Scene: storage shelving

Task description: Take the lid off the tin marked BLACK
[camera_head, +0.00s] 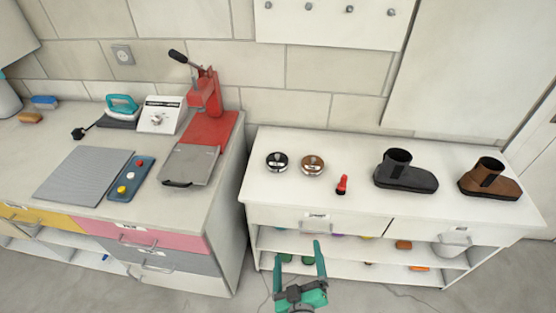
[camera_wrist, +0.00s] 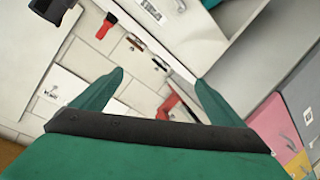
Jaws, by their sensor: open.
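Two round tins stand side by side on the white cabinet top in the head view. The left one is a black tin (camera_head: 277,162) with a pale label on its top; the right one is a brown tin (camera_head: 312,165). The label writing is too small to read. Both look closed. My gripper (camera_head: 301,259) is open and empty, in front of the cabinet and below its top, apart from the tins. Its green fingers also show in the wrist view (camera_wrist: 158,92), spread apart with nothing between them.
On the cabinet top (camera_head: 350,218) are a red brush (camera_head: 342,185), a black boot (camera_head: 404,171) and a brown boot (camera_head: 490,179). A counter at left holds a red press (camera_head: 207,105) and a grey mat (camera_head: 84,174). The cabinet's front edge lies between my gripper and the tins.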

